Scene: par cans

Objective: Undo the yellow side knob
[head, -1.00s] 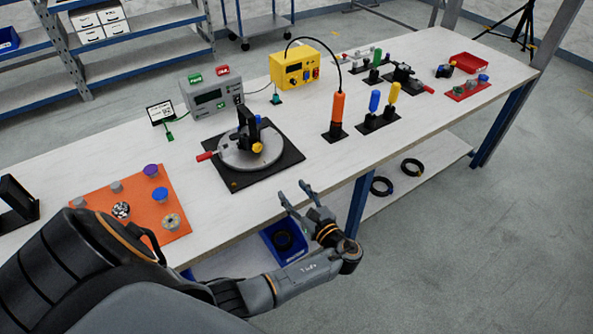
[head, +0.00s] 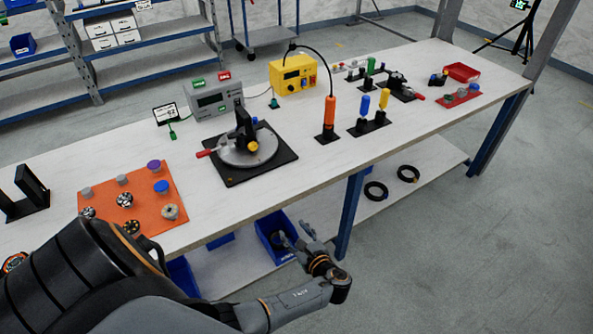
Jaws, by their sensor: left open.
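The yellow side knob (head: 254,146) sits on the lower side of a black upright fixture (head: 242,122). The fixture stands on a round grey plate (head: 232,160) with a red handle (head: 205,153), on a black base (head: 282,160). My left gripper (head: 294,232) is open and empty. In the picture it shows below the table's front edge, over a blue bin, well apart from the knob. My right gripper is not in view.
An orange board (head: 148,211) with several small caps lies left of the base. An orange-handled tool (head: 330,118), a grey box (head: 210,100) and a yellow box (head: 292,76) stand nearby. The blue bin (head: 268,224) sits under the table (head: 215,213).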

